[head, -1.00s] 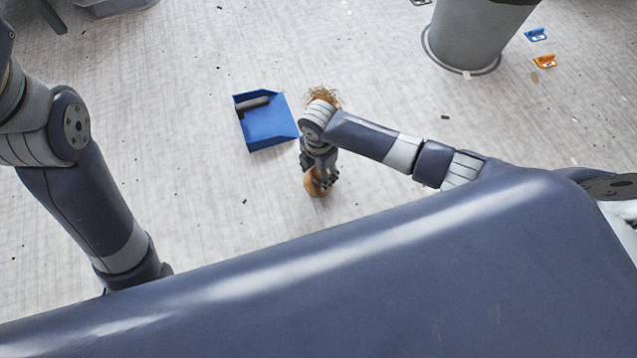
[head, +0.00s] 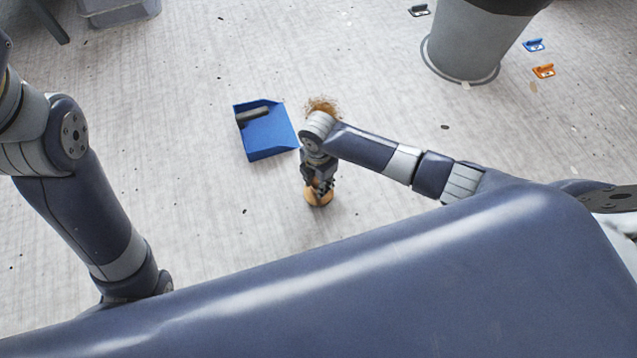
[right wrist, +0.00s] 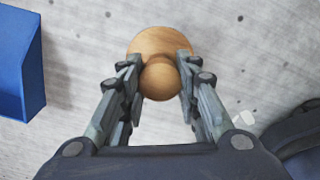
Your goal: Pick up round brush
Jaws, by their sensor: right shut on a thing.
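The round brush (head: 319,198) is a round wooden piece with a smaller round knob on top, standing on the floor in the head view. In the right wrist view its wooden knob and wider base (right wrist: 160,42) show between the fingers. My right gripper (head: 319,186) reaches down from above and is shut on the knob; it also shows in the right wrist view (right wrist: 160,80). The brush's underside is hidden. My left arm hangs at the left of the head view, and its gripper is out of sight behind my body.
A blue dustpan (head: 268,133) lies just left of my right arm, and its edge shows in the right wrist view (right wrist: 18,65). A brown bristly pile (head: 322,106) lies behind my arm. A grey bin (head: 478,42) stands back right.

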